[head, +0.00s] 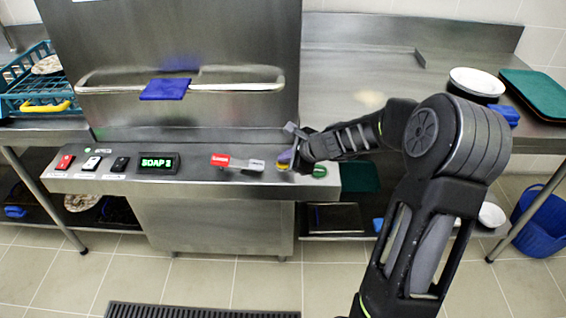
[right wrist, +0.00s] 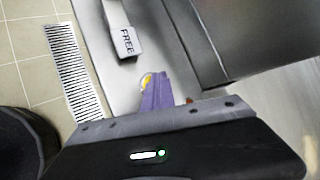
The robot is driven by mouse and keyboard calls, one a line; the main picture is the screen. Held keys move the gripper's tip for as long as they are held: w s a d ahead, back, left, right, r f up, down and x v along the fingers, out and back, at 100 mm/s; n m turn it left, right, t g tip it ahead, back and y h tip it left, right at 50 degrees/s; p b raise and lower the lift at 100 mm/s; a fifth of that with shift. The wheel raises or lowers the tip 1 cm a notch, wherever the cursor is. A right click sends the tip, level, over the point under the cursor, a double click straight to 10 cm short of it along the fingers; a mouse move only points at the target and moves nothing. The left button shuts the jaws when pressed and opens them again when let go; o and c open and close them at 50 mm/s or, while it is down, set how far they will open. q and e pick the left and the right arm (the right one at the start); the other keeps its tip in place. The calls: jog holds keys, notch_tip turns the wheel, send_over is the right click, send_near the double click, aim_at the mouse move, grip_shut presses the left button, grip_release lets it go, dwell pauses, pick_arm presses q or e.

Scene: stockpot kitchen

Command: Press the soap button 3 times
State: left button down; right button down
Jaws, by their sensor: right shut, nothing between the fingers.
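The steel control panel (head: 200,178) runs along the front of the machine. Its lit display (head: 158,163) reads SOAP followed by a digit too small to read surely. A yellow button (head: 283,167) sits near the panel's right end, partly hidden by my right gripper (head: 287,157). The gripper's purple fingers (right wrist: 156,95) are shut and empty, with their tips at the yellow button, which also shows in the right wrist view (right wrist: 146,82). I cannot tell whether they touch it. My left gripper is out of view.
Red (head: 65,162), white (head: 92,163) and black (head: 120,164) buttons sit at the panel's left. A red-and-grey switch (head: 236,163) is left of the yellow button; a green button (head: 319,171) is right of it. A handle bar (head: 230,87) crosses above.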

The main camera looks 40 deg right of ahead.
aim_at(285, 166)
jog(key=shift+r+p, duration=0.65)
jog(key=shift+r, duration=0.15)
notch_tip(285, 166, up, 5)
jog(key=p, duration=0.4)
jog(key=shift+p, duration=0.35)
dwell(2.1)
